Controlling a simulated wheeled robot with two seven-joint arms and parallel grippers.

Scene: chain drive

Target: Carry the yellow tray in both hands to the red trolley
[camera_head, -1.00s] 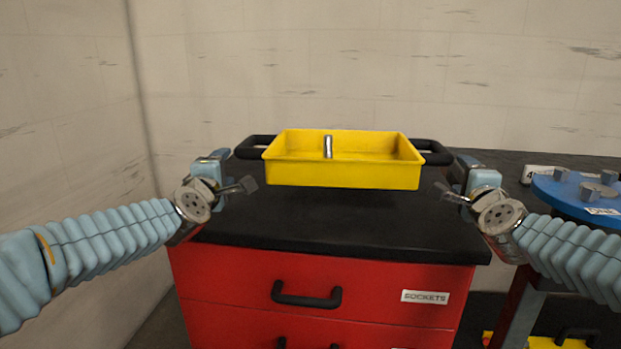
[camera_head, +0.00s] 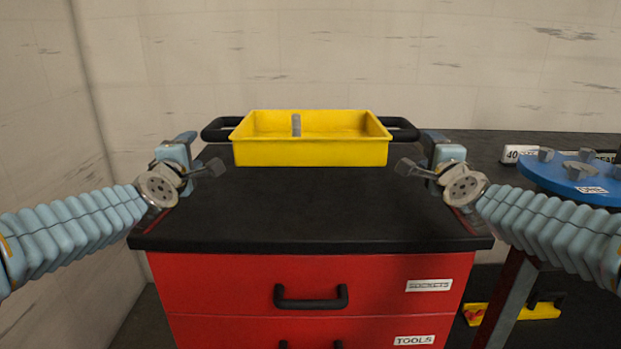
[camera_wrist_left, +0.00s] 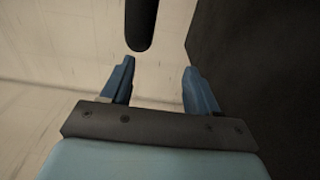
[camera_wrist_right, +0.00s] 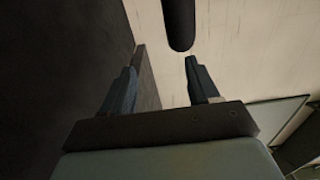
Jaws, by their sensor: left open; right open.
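The yellow tray (camera_head: 310,152) stands level on the black top (camera_head: 310,215) of the red trolley (camera_head: 220,290), toward its back. A small grey cylindrical part (camera_head: 296,125) is inside it. A black handle sticks out on the tray's left (camera_head: 216,129) and right (camera_head: 405,127). My left gripper (camera_head: 198,153) is open beside the left handle; in the left wrist view this handle (camera_wrist_left: 141,22) lies beyond the empty fingers. My right gripper (camera_head: 421,152) is open beside the right handle; in the right wrist view that handle (camera_wrist_right: 179,22) lies beyond the empty fingers.
A blue round plate (camera_head: 580,180) with grey parts stands on a dark bench at the right. A yellow item (camera_head: 540,311) lies low at the right. A wall (camera_head: 350,60) is close behind the trolley. The trolley's front top is clear.

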